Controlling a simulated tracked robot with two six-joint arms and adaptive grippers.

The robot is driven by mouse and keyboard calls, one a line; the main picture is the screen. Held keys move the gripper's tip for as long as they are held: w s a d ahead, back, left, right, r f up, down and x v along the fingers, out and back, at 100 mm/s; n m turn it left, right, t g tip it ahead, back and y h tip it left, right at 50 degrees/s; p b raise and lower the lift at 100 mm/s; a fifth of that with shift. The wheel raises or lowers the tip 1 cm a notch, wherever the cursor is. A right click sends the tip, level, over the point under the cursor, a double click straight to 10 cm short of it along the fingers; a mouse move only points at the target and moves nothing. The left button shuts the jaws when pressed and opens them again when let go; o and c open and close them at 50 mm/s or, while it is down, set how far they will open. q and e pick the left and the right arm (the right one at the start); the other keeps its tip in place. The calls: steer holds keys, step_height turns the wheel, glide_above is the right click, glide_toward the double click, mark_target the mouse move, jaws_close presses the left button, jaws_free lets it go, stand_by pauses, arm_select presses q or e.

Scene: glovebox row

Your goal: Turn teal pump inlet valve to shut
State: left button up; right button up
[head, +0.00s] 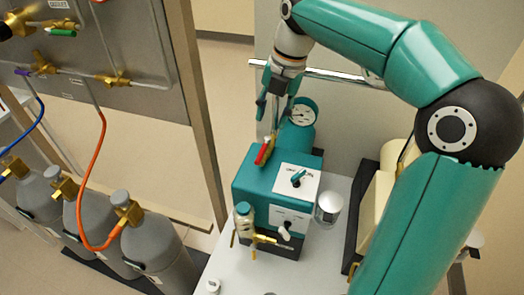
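The teal pump (262,184) stands on a light bench top. A small valve with a red lever (262,153) and brass body sits at its upper left rear; I take it as the inlet valve. The lever slants, and its exact setting is hard to read. My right gripper (271,108) hangs above and behind this valve, pointing down. Its fingers look spread apart, with nothing visibly held. Whether a fingertip touches the brass part is unclear. My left gripper is out of view.
Grey cylinders (155,250) stand at lower left.

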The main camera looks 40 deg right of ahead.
mark_target(261, 154)
steer(key=f, duration=0.4)
steer(key=w+f, duration=0.1)
steer(key=f, duration=0.3)
steer(key=w+a+f, duration=0.1)
steer(key=f, duration=0.3)
steer(key=shift+w+f, duration=0.15)
steer(key=shift+f, duration=0.1)
jaws_close()
